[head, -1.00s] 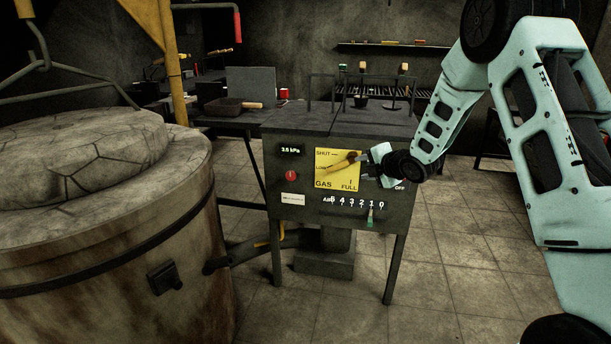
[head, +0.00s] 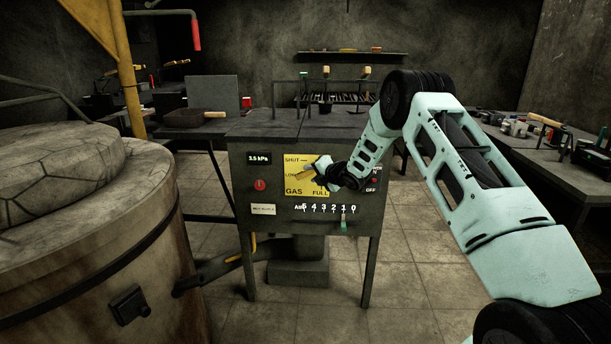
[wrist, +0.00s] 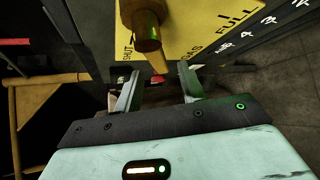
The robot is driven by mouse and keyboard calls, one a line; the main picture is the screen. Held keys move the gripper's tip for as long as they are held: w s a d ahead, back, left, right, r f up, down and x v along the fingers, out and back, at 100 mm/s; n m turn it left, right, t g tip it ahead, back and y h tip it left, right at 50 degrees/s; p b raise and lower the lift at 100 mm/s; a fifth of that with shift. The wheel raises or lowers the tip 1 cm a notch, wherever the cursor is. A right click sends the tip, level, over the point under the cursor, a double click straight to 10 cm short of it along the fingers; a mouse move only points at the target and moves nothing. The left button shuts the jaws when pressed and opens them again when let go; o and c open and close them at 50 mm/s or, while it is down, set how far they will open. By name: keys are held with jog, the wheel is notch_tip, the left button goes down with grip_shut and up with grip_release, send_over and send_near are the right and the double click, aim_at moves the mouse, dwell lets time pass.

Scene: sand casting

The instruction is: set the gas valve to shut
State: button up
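The gas valve's yellow plate (head: 292,162) is on the front of the dark control stand, with SHUT at top, LOW at left and FULL at bottom. Its brass-coloured lever (head: 303,175) points down-left, its end near the LOW mark. My gripper (head: 322,170) is in front of the plate's right part and hides some of it. In the wrist view the valve hub (wrist: 146,38) is above my gripper (wrist: 159,76). The lever's end (wrist: 158,62) shows between the two spread fingertips, with gaps on both sides. The fingers are open; I cannot tell the lever's depth between them.
An air slider (head: 343,222) with a numbered scale and a red button (head: 260,185) are on the same stand (head: 300,245). A large round furnace (head: 95,250) stands at left. A cluttered bench (head: 560,165) is at right. Floor right of the stand is clear.

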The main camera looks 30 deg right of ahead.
aim_at(307, 174)
jog(key=shift+x, duration=2.35)
grip_shut()
